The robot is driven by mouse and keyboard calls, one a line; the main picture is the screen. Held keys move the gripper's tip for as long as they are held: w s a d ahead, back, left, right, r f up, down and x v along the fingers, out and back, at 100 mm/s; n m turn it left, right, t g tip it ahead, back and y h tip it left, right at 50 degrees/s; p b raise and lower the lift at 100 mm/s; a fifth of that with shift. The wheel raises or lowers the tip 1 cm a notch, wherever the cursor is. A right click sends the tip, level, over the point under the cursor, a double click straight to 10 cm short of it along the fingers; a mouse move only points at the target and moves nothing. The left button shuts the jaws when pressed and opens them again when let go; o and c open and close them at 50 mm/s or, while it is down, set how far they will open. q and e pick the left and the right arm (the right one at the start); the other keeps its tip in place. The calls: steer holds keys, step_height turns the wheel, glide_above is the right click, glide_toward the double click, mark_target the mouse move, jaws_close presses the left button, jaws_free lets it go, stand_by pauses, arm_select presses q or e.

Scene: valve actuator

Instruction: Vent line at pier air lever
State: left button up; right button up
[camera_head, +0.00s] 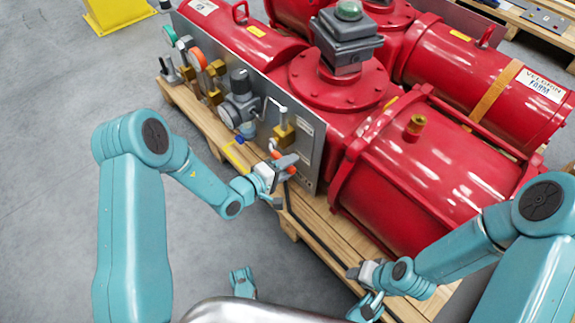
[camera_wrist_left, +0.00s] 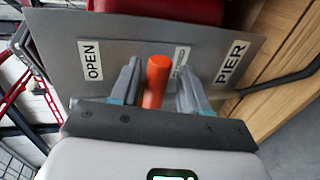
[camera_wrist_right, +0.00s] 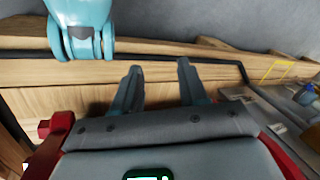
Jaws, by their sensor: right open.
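The orange lever handle (camera_wrist_left: 157,78) stands in front of a grey panel with plates reading OPEN (camera_wrist_left: 90,60) and PIER (camera_wrist_left: 231,62). My left gripper (camera_wrist_left: 158,88) is open, with one finger on each side of the handle. Narrow gaps show between handle and fingers, and its lower end is partly hidden by the gripper body. In the head view my left gripper (camera_head: 283,172) is at the panel's near end. My right gripper (camera_head: 362,288) is low over the pallet's near edge; in the right wrist view its jaws (camera_wrist_right: 158,78) are open and empty.
The red actuator (camera_head: 430,170) lies on a wooden pallet (camera_head: 325,225) behind the panel (camera_head: 312,150). Grey floor (camera_head: 50,120) is open at left.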

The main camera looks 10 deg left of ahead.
arm_select(q)
steer(key=p+v, duration=0.5)
steer(key=v, duration=1.1)
arm_select(e)
steer(key=shift+g, duration=0.5)
steer(key=r, duration=0.1)
steer(key=s+r, duration=0.1)
steer(key=r, duration=0.1)
steer(key=s+r, duration=0.1)
steer(key=shift+s+a+r, duration=0.25)
steer(key=shift+a+r, duration=0.15)
arm_select(q)
steer(key=shift+s+r, duration=0.1)
steer(key=shift+s, duration=0.05)
